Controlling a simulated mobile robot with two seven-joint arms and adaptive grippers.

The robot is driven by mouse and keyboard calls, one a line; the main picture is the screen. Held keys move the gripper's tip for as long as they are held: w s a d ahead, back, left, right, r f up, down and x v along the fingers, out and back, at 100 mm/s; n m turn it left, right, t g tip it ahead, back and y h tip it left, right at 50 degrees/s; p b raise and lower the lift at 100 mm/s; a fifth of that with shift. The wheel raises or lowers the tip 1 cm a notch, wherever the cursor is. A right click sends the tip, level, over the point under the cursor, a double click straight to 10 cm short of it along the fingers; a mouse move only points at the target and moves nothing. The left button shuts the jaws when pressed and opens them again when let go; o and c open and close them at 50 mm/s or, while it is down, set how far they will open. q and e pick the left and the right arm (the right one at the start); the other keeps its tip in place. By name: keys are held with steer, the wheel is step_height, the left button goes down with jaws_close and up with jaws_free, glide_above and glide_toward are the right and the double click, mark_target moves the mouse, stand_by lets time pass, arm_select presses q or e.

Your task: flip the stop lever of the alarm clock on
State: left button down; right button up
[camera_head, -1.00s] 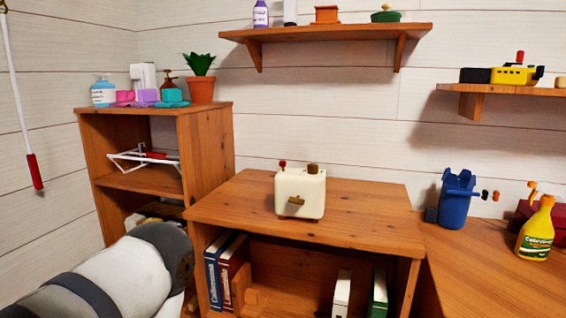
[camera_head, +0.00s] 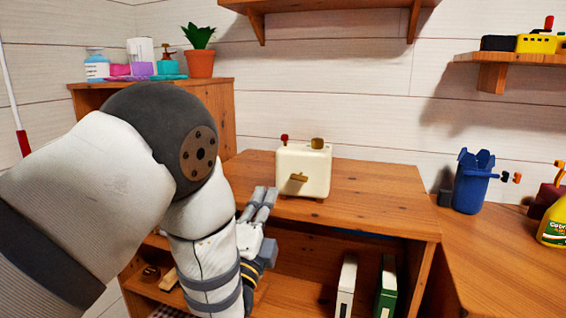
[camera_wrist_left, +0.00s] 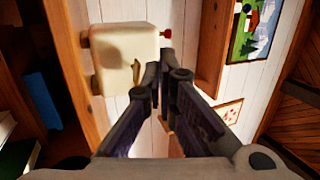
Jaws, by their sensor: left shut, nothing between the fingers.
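The alarm clock (camera_head: 303,168) is a cream box standing upright on the wooden cabinet top (camera_head: 370,200). It has a red knob (camera_head: 284,139) and a brown-gold knob (camera_head: 317,143) on top, and a brass lever (camera_head: 298,177) on its front. I cannot tell which part is the stop lever. My left gripper (camera_head: 264,196) is shut and empty, low in front of the clock and to its left. In the left wrist view the shut fingertips (camera_wrist_left: 163,68) are beside the cream clock (camera_wrist_left: 120,55), whose lever (camera_wrist_left: 136,70) shows; contact cannot be told. My right gripper is not in view.
A blue bin (camera_head: 472,182) and a yellow spray bottle (camera_head: 553,215) stand on the desk to the right. A plant pot (camera_head: 200,64) and bottles stand on the left shelf unit. Books (camera_head: 386,290) stand below the cabinet top. The top right of the clock is clear.

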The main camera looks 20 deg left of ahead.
mark_target(284, 138)
arm_select(q)
steer(key=shift+r+t, duration=0.3)
steer(key=shift+r, duration=0.45)
steer(key=shift+w, duration=0.1)
steer(key=x, duration=1.3)
steer(key=shift+w+r+b, duration=0.15)
steer(key=shift+w+b, duration=0.2)
steer(key=shift+w, duration=0.05)
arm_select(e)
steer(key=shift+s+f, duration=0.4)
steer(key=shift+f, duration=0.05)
